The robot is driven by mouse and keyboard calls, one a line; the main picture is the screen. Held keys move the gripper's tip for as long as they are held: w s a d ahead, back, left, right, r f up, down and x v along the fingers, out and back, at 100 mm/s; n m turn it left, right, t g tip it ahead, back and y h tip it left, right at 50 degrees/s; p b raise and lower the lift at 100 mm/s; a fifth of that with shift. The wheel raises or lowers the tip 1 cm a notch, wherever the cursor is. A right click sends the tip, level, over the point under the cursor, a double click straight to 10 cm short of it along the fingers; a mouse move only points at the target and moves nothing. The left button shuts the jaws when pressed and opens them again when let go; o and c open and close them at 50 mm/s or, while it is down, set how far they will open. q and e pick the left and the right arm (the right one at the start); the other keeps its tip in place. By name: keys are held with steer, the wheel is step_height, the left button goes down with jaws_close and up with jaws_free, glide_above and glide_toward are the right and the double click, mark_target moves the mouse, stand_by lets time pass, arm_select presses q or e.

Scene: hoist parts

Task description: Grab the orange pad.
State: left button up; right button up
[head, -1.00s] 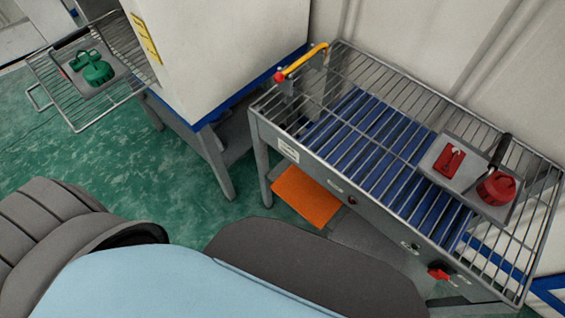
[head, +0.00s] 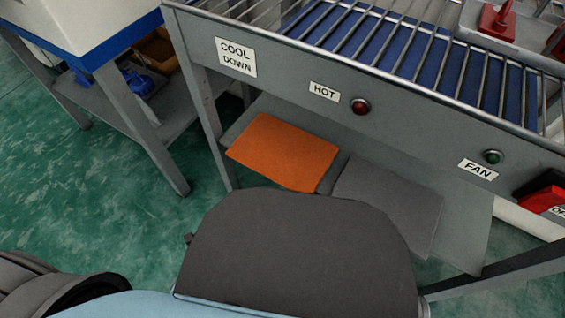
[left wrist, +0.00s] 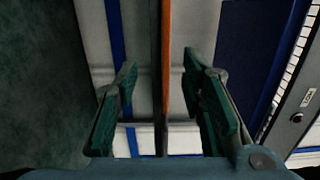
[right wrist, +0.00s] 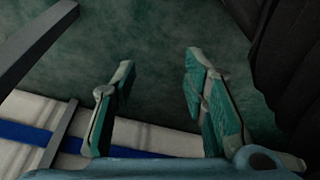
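The orange pad (head: 283,150) lies flat on the lower shelf (head: 252,108) of the cool-down table, at its left end. In the left wrist view the pad (left wrist: 166,60) shows edge-on as a thin orange strip between the fingers. My left gripper (left wrist: 160,75) is open, with a gap between each finger and the strip. I cannot tell whether the pad's edge is between the fingertips or beyond them. My right gripper (right wrist: 160,68) is open and empty, with green floor behind it. Neither gripper shows in the head view.
A grey pad (head: 388,203) lies on the shelf to the right of the orange one. The table's labelled front panel (head: 300,75) overhangs the shelf. A table leg (head: 205,125) stands at the left. Green floor (head: 90,200) is clear at the left.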

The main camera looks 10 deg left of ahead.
mark_target(260, 173)
arm_select(q)
steer(key=b+x, duration=0.1)
steer(key=x, duration=0.7)
steer(key=r+b+x, duration=0.1)
steer(key=x, duration=0.4)
steer(key=shift+a+b, duration=0.2)
steer(key=shift+b, duration=0.1)
jaws_close()
arm_select(e)
step_height(260, 173, up, 7)
steer(key=shift+s+a+n, duration=0.2)
steer(key=shift+a+n, duration=0.1)
steer(key=shift+a, duration=0.05)
